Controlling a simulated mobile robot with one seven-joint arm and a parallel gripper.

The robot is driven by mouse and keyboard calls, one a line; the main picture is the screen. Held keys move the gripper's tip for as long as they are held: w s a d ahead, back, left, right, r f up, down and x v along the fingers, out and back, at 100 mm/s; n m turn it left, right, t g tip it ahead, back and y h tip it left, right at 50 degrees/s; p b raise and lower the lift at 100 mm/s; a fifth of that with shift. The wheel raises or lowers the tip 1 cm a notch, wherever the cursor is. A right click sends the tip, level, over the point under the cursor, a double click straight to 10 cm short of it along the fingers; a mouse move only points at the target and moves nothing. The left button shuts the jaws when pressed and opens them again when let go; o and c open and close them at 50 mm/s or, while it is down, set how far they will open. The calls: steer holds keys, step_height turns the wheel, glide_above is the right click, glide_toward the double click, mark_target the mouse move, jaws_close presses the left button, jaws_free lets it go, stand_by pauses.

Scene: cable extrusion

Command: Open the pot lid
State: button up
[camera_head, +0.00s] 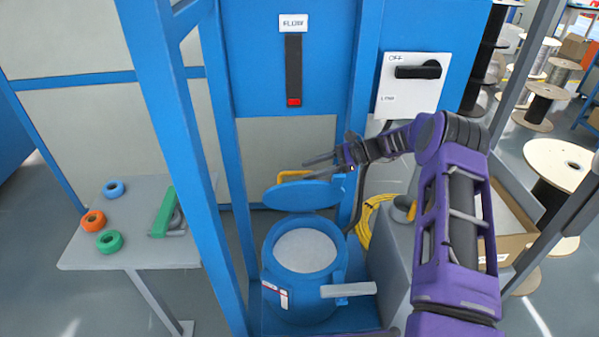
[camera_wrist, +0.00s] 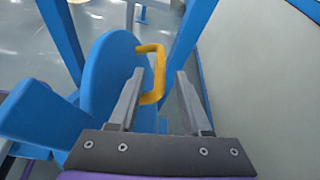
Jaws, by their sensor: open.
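The blue pot (camera_head: 305,296) stands on a blue base, and its round opening with pale contents (camera_head: 305,250) is uncovered. The blue lid (camera_head: 303,196) is raised and tilted up at the pot's far side; it also shows in the wrist view (camera_wrist: 105,85). Its yellow handle (camera_head: 292,175) is on the lid's far face. My gripper (camera_head: 305,170) is open beside the handle. In the wrist view the handle (camera_wrist: 158,68) shows between my two fingers, near the tips; I cannot tell whether they touch it.
Blue frame posts (camera_head: 180,130) stand left of the pot. A grey bar (camera_head: 348,290) sticks out at the pot's front right. A yellow cable coil (camera_head: 372,218) lies right of the lid. A switch panel (camera_head: 411,85) is above. A side table (camera_head: 135,250) holds coloured rings.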

steer(key=w+v, duration=0.1)
steer(key=v, duration=1.1)
steer(key=shift+s+d+r, duration=0.2)
steer(key=shift+s+d, duration=0.15)
steer(key=shift+s, duration=0.1)
